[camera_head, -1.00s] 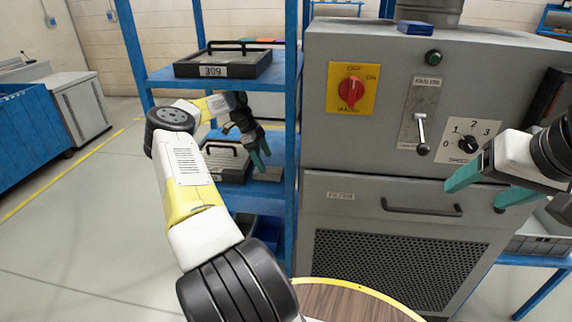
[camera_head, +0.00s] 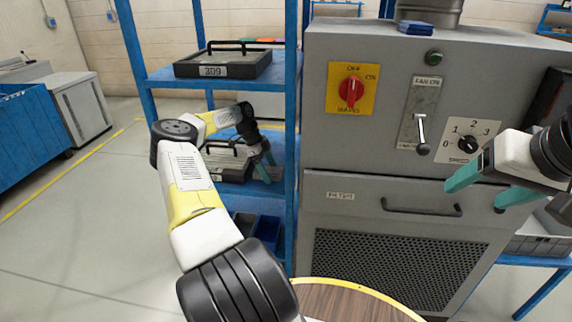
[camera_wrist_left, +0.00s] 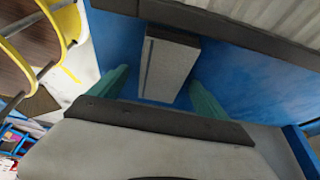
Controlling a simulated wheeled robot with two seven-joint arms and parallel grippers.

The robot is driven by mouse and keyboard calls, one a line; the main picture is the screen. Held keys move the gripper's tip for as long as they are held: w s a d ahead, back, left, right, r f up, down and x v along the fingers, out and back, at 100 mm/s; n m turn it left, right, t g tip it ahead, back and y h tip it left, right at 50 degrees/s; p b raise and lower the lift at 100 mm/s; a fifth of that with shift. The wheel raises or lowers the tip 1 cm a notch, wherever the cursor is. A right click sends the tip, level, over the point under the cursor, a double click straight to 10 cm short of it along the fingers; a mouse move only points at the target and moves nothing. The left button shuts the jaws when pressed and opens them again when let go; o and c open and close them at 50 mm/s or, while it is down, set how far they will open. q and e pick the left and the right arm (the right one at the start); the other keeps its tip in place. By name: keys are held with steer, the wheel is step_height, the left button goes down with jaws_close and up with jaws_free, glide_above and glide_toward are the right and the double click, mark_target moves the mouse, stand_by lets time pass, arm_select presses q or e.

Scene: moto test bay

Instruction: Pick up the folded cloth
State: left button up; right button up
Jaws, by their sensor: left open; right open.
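My left gripper (camera_head: 264,166) is open, reaching into the blue shelf rack at its middle level. In the left wrist view its teal fingers (camera_wrist_left: 158,77) stand apart on either side of a light grey, flat block-like thing (camera_wrist_left: 168,72) with a dark end and a line along one side. It lies on the blue shelf; I cannot tell whether it is cloth. A small blue layered pad (camera_head: 415,27), which looks like a folded cloth, lies on top of the grey cabinet, away from both grippers. My right gripper (camera_head: 472,196) is open and empty before the cabinet front.
The blue rack (camera_head: 291,215) has uprights close to my left gripper. A case marked 309 (camera_head: 222,64) sits on the shelf above, another case (camera_head: 222,164) beside the gripper. The grey cabinet (camera_head: 330,225) stands right. A round wooden table (camera_head: 345,303) is in front.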

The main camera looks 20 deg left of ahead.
mark_target(274, 171)
stand_by(0.3)
arm_select(q)
steer(key=c, duration=1.4)
steer(key=shift+r, duration=0.1)
steer(key=shift+c, duration=0.2)
steer(key=shift+r, duration=0.25)
step_height(274, 171, up, 3)
steer(key=shift+r, duration=0.15)
steer(key=s, duration=1.8)
steer(key=shift+d, duration=0.25)
